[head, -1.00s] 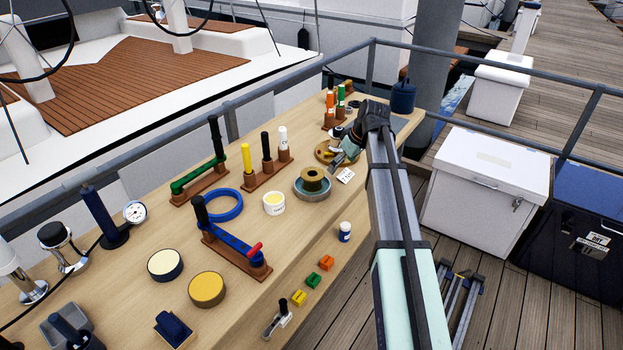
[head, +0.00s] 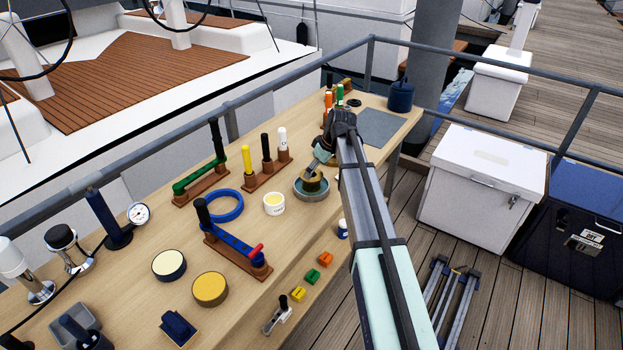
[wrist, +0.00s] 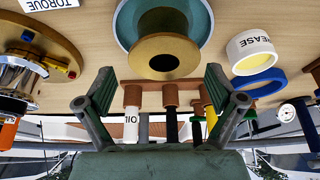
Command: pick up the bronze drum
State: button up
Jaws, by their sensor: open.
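The bronze drum (head: 312,187), a spool with wide flanges and a hole in its end, stands in a grey-green round dish (head: 312,196) on the wooden table. In the wrist view the drum (wrist: 165,57) lies ahead of the fingertips and roughly between them, with the teal inside of the dish (wrist: 203,22) around it. My gripper (head: 313,167) is open and empty, just above the drum in the head view, partly covering it. In the wrist view both fingers of my gripper (wrist: 160,88) are spread apart. I see no contact with the drum.
A grease tub (head: 274,204) stands close left of the dish, with a blue ring (head: 222,218) beyond it. A rack with yellow, black and white handles (head: 267,172) is behind. The table's right edge is near.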

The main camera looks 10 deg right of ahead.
jog(key=shift+p+x, duration=1.25)
jog(key=shift+x, duration=1.95)
jog(key=shift+s+a, duration=0.1)
jog(key=shift+a, duration=0.1)
jog(key=c, duration=1.7)
jog(key=shift+r, duration=0.1)
